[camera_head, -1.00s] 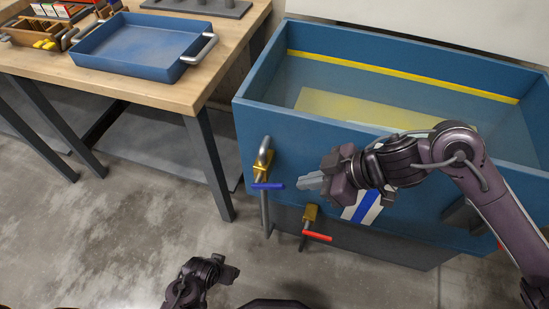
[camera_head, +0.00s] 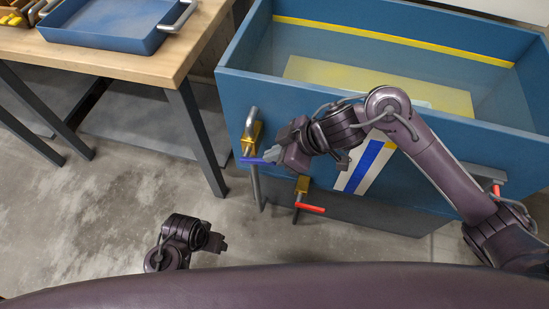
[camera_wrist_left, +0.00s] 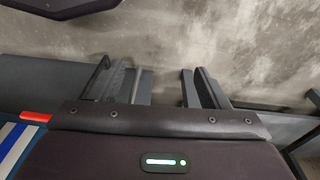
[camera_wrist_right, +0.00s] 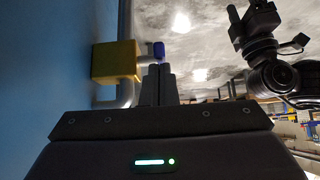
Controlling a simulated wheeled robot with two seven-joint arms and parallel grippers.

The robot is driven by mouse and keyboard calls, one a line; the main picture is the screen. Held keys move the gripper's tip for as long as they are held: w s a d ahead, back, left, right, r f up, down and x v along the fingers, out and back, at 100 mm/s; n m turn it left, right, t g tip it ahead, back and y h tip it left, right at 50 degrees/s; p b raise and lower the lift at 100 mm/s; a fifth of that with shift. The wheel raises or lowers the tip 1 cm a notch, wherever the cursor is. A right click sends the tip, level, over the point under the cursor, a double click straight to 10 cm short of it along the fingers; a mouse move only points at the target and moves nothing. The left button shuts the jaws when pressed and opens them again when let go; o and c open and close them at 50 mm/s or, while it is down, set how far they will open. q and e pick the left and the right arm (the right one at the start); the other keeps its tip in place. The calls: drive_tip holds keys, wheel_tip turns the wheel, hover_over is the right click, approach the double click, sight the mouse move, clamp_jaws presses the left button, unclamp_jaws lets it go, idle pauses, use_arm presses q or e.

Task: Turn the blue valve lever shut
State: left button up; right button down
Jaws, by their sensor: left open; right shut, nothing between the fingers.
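The blue valve lever (camera_head: 254,161) sticks out from a brass valve (camera_head: 252,137) on the front of the blue tank. In the head view it points across the picture, toward my right gripper (camera_head: 270,156). My right gripper is shut and empty, its fingertips at or close beside the lever's right part; contact is unclear. In the right wrist view the shut fingers (camera_wrist_right: 160,80) are just beside the brass valve block (camera_wrist_right: 116,62), with the lever's blue end (camera_wrist_right: 158,49) at their tips. My left gripper (camera_head: 222,244) is open and empty, low over the floor; its fingers (camera_wrist_left: 165,85) are spread apart.
A second brass valve with a red lever (camera_head: 311,208) is lower right of the blue one. The water-filled blue tank (camera_head: 330,107) stands on the right. A wooden table (camera_head: 100,60) with a blue tray (camera_head: 112,40) is at the left. Floor between is clear.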

use_arm(q)
drive_tip(key=shift+s+d+r, duration=0.1)
drive_tip(key=shift+s+r, duration=0.05)
drive_tip(key=shift+r, duration=0.85)
use_arm(e)
drive_tip(key=shift+d+f, duration=0.1)
drive_tip(key=shift+f, duration=0.7)
